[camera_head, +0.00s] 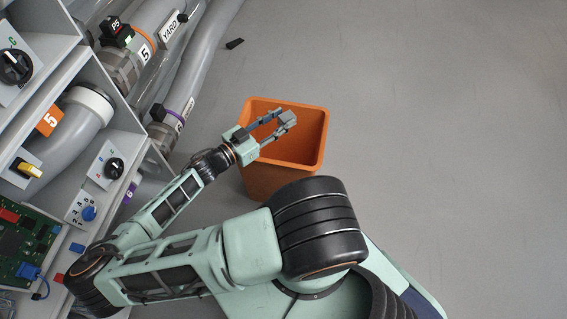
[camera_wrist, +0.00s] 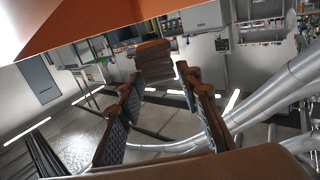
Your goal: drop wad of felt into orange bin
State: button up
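The wad of felt (camera_head: 288,118) is a small grey block at the fingertips of my gripper (camera_head: 283,122) in the head view. In the wrist view the wad (camera_wrist: 154,61) looks brownish and layered, between the far ends of my two fingers (camera_wrist: 160,76). My gripper is shut on it. The orange bin (camera_head: 314,135) stands on the floor, open at the top. In the head view my gripper and the wad appear over its opening. An orange surface of the bin (camera_wrist: 100,22) fills the top of the wrist view. The bin's inside bottom is partly hidden.
Left of the bin are large grey tubes (camera_head: 203,60) and a grey panel with knobs (camera_head: 112,168) and a green circuit board (camera_head: 25,240). A small black object (camera_head: 235,43) lies on the floor. The floor (camera_head: 440,120) to the right is clear.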

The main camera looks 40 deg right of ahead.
jog(key=o, duration=0.3)
jog(key=shift+o, duration=0.2)
jog(key=shift+a, duration=0.1)
jog(key=a, duration=1.1)
jog(key=shift+s+a+r, duration=0.3)
jog(key=shift+s+a, duration=0.1)
jog(key=shift+r, duration=0.1)
